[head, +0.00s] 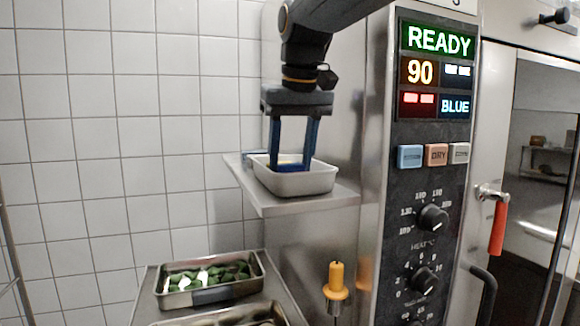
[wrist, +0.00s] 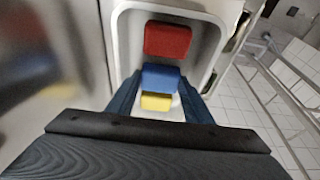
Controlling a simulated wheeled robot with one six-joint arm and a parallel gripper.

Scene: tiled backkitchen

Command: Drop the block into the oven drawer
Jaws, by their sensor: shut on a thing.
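My gripper (head: 290,166) reaches down into a pale tray (head: 300,186) on a steel shelf beside the oven. In the wrist view a red block (wrist: 167,40), a blue block (wrist: 161,77) and a yellow block (wrist: 156,101) lie in a row in the tray. My blue fingers are shut on the blue block, one on each side of it; it is still down in the tray. The oven (head: 415,180) has a panel reading READY, 90 and BLUE. I cannot make out an oven drawer in either view.
The steel shelf (head: 256,196) sticks out from the oven's left side. Below it, a metal pan of green and white pieces (head: 208,277) stands on a counter. A yellow-handled thing (head: 336,280) stands upright before the oven. A red handle (head: 498,226) is at the right.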

